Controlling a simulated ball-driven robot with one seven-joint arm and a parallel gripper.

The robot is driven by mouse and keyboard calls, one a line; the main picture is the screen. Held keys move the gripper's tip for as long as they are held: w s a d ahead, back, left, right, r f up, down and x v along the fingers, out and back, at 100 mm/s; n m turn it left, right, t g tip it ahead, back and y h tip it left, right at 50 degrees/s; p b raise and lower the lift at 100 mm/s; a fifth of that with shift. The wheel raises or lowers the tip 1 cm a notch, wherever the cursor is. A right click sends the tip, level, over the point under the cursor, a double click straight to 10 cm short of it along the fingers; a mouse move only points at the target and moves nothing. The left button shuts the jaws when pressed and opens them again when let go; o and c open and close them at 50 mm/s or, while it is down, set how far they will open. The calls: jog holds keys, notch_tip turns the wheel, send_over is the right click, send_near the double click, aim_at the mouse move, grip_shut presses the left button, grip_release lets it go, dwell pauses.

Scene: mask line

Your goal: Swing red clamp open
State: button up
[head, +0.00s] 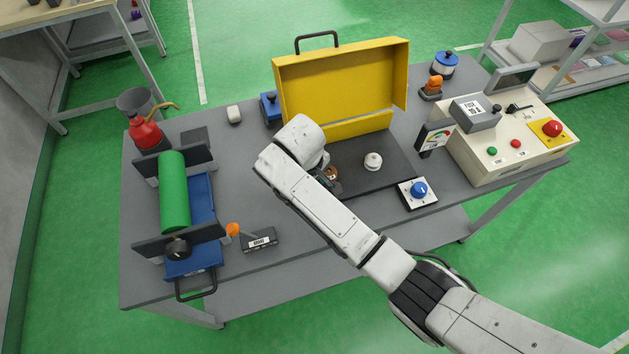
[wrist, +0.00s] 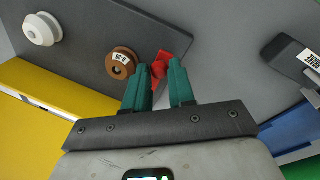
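The red clamp (wrist: 163,57) shows in the wrist view near the edge of a dark plate (wrist: 100,25), beside a brown round knob (wrist: 121,63) with a white label. My gripper (wrist: 160,72) has two green fingers set apart, with the red part between or just beyond their tips. A small gap seems to show on the right side, and I see no firm grip. In the head view my arm hides the clamp, and only a bit of the brown knob (head: 332,174) shows beside my wrist.
A white knob (head: 373,161) stands on the dark plate in front of the open yellow case (head: 340,82). A blue knob box (head: 418,192) and a control panel (head: 510,135) are to the right. A green roller (head: 174,190) and an orange-tipped lever (head: 233,230) are to the left.

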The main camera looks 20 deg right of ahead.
jog(key=o, duration=0.4)
jog(key=r, duration=0.3)
jog(key=a+r, duration=0.1)
jog(key=r, duration=0.3)
jog(key=s+a+r, duration=0.1)
jog(key=r, duration=0.2)
jog(key=shift+r, duration=0.3)
jog(key=s+d+f+m+y+b, duration=0.1)
jog(key=s+d+f+m+b, duration=0.15)
jog(key=s+f, duration=0.45)
jog(key=s+d+f+m+y+b, duration=0.1)
jog(key=s+d+f, duration=0.3)
jog(key=s, duration=0.5)
jog(key=s+d+f+m, duration=0.1)
jog(key=s+d, duration=0.2)
jog(key=s, duration=0.2)
jog(key=s+d+f+m, duration=0.1)
jog(key=s+d, duration=0.2)
jog(key=s, duration=0.2)
jog(key=s+d+f+m+b, duration=0.1)
jog(key=s+d+m, duration=0.1)
jog(key=s, duration=0.4)
jog(key=shift+d, duration=0.5)
